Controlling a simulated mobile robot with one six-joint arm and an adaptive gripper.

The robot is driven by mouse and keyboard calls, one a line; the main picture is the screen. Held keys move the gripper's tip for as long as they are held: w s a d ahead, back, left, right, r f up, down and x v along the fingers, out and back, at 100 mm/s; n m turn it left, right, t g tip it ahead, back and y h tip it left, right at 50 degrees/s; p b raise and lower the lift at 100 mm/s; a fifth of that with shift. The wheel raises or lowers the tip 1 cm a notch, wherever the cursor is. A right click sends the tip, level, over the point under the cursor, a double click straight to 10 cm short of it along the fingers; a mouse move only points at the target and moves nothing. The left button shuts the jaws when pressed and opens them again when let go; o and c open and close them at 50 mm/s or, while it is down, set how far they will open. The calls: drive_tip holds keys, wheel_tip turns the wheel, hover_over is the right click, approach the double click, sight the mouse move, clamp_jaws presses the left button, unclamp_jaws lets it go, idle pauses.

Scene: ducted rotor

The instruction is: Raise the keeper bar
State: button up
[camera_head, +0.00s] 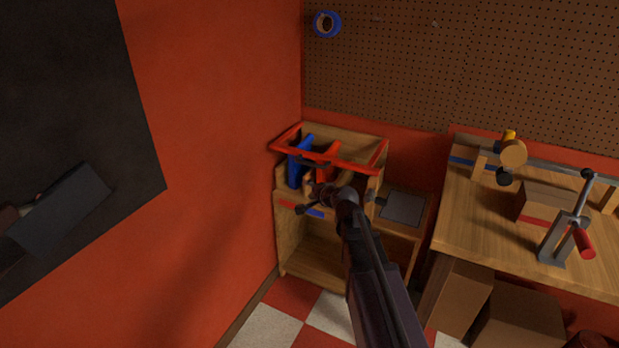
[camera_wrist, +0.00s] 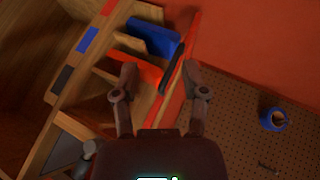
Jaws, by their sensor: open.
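The keeper bar (camera_head: 340,162) appears to be the red bar across the upper front of a wooden rack (camera_head: 290,228), with red side arms running back. In the wrist view the red bar (camera_wrist: 192,42) runs from upper right down between my fingers, with a dark strip along it. My gripper (camera_head: 322,191) is open at the rack's front, close to the bar. In the wrist view my gripper (camera_wrist: 163,82) has a fingertip on each side of the bar; I cannot tell whether either touches it. My arm hides part of the rack.
Blue (camera_head: 299,160) and red pieces stand in the rack's slots behind the bar. A grey plate (camera_head: 402,208) lies on a lower shelf to the right. A workbench (camera_head: 480,222) with a clamp (camera_head: 568,230) stands farther right. The red wall is close on the left.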

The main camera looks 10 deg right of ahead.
sight(310, 165)
drive_tip(key=w+d+m+t+h+b, duration=0.2)
drive_tip(key=w+d+m+t+b, duration=0.2)
drive_tip(key=w+d+m, duration=0.1)
drive_tip(key=shift+w+f+m, duration=0.35)
drive_tip(key=shift+w+m, duration=0.2)
drive_tip(key=shift+m, duration=0.35)
drive_tip(key=b+x, duration=0.1)
drive_tip(key=x, duration=0.6)
drive_tip(key=b+x, duration=0.1)
drive_tip(key=x, duration=0.5)
drive_tip(key=shift+w+d+f, duration=0.1)
drive_tip(key=shift+w+d, duration=0.05)
drive_tip(key=shift+w, duration=0.3)
clamp_jaws()
